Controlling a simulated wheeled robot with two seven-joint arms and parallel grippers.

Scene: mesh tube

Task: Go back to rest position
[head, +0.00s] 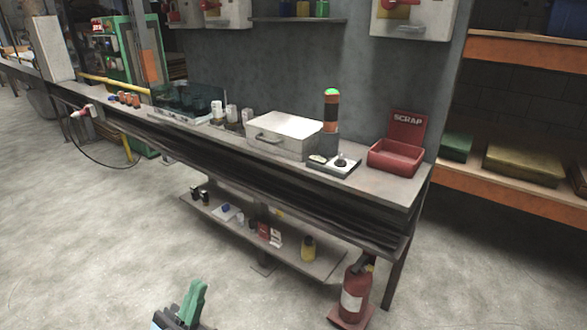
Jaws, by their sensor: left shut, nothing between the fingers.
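My left gripper (193,303) shows at the bottom edge of the head view, left of the middle. Its green fingers are shut with nothing seen between them. It is over the bare concrete floor, in front of the workbench (378,188) and apart from it. Most of the left arm is cut off by the frame edge. My right gripper is out of view.
On the bench stand a grey metal case (287,135), a control box with a green-topped stack light (331,110) and a red scrap bin (396,157). A fire extinguisher (354,290) stands by the bench's right end. The floor (90,240) at left is clear.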

